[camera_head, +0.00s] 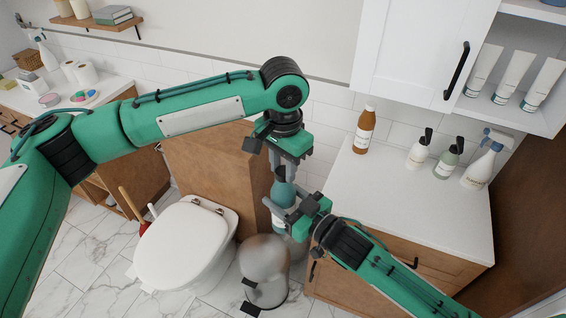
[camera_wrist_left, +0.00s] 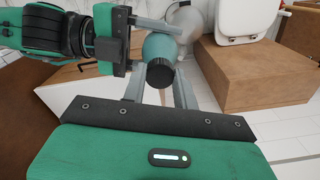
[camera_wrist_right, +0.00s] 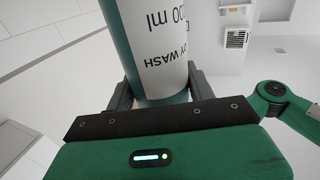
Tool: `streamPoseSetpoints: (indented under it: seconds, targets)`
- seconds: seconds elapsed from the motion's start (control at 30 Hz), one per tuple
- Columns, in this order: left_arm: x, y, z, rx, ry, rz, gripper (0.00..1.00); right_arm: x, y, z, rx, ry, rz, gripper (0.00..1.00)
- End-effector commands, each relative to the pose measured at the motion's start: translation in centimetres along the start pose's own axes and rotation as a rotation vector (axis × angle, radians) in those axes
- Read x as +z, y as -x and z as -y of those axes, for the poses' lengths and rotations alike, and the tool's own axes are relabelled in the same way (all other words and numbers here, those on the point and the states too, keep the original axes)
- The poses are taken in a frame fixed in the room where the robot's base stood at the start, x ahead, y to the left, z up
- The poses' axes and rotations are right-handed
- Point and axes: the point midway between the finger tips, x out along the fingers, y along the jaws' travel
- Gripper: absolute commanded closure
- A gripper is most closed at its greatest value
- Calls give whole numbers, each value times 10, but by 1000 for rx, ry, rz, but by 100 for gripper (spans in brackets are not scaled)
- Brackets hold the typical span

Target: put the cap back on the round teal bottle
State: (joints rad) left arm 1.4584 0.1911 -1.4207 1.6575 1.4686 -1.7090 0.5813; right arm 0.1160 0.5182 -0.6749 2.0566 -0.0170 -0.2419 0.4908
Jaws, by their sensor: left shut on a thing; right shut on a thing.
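The round teal bottle (camera_head: 283,192) is held upright in the air in front of the cabinet beside the toilet. My right gripper (camera_head: 280,213) is shut around its body. The right wrist view shows its white body wash label (camera_wrist_right: 158,45) between the fingers. My left gripper (camera_head: 281,169) points down over the bottle's top and is shut on the black cap (camera_wrist_left: 160,76). In the left wrist view the cap lines up with the teal shoulder of the bottle (camera_wrist_left: 160,47). The fingers partly hide the join, so I cannot tell whether the cap is seated.
A white counter (camera_head: 400,200) at the right bears an amber bottle (camera_head: 364,131), pump bottles (camera_head: 419,150) and a spray bottle (camera_head: 482,163). The toilet (camera_head: 187,240) and a metal bin (camera_head: 264,270) stand below my grippers. A wall cabinet (camera_head: 415,50) hangs above the counter.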

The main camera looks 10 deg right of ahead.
Motion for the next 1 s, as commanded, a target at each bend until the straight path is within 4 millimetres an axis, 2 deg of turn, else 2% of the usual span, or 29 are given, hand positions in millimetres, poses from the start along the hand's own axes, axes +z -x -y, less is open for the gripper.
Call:
streamPoseSetpoints:
  seconds: [0.2, 0.33, 1.0]
  targets:
    - [0, -2, 0, 0, -16, 0, 92, -2, 0, 0, 0, 1, -3, 100]
    - [0, -2, 0, 1, -127, 0, 92, -1, 0, 0, 0, 1, -3, 100]
    - [-1, -2, 2, 1, -1170, -1, 92, -1, 0, 0, 0, 0, -2, 100]
